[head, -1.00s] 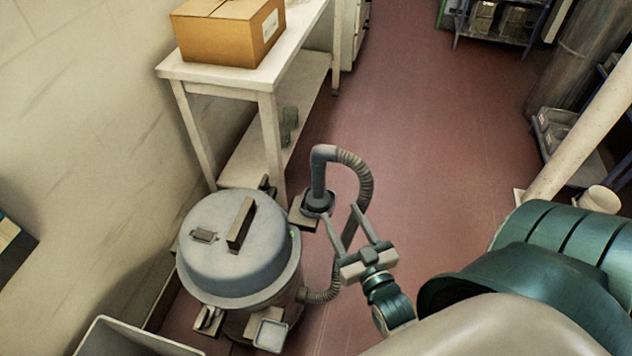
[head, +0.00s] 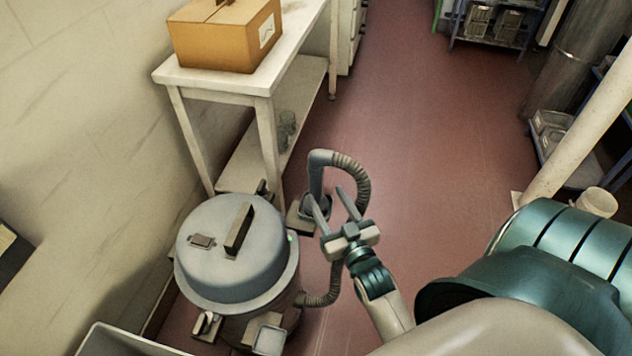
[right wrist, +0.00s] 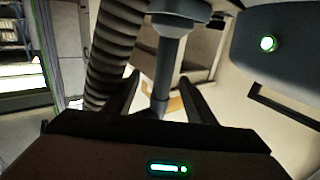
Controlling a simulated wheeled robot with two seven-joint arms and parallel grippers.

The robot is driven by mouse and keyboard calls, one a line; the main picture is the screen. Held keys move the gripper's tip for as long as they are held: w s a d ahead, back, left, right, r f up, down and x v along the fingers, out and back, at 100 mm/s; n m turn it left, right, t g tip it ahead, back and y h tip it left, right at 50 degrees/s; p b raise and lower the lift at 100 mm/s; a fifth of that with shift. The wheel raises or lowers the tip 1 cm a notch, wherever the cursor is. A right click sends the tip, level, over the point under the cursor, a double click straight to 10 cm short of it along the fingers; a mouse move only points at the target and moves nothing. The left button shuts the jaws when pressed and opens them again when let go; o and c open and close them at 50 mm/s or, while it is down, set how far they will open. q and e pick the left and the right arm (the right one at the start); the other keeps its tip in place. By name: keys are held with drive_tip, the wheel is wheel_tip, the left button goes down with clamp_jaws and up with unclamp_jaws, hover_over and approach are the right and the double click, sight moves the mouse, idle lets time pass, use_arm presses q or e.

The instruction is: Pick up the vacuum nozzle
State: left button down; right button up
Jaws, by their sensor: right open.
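The vacuum nozzle (head: 316,176) is a grey upright tube with a bent top, joined to a ribbed hose (head: 362,187). It stands in a dark holder beside the round grey vacuum canister (head: 235,262). My right gripper (head: 328,196) is open and its two fingers point at the nozzle. In the right wrist view the nozzle's shaft (right wrist: 168,72) appears between the two open fingertips (right wrist: 162,88). I cannot tell if they touch it. The hose is also close by in that view (right wrist: 112,45). My left gripper is not in view.
A white table (head: 215,82) with a cardboard box (head: 226,35) stands behind the canister, along the wall. A grey bin (head: 125,340) is at the lower left. The red floor to the right is clear, up to a pale post (head: 580,125) and racks.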

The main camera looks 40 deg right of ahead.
sight(321, 187)
drive_tip(key=x, duration=0.5)
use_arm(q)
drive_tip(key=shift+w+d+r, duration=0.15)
use_arm(e)
drive_tip(key=shift+w+r, duration=0.1)
drive_tip(key=shift+w, duration=1.95)
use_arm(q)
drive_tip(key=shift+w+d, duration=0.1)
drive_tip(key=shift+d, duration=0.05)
use_arm(e)
drive_tip(key=shift+w+d, duration=0.2)
drive_tip(key=shift+w, duration=0.35)
clamp_jaws()
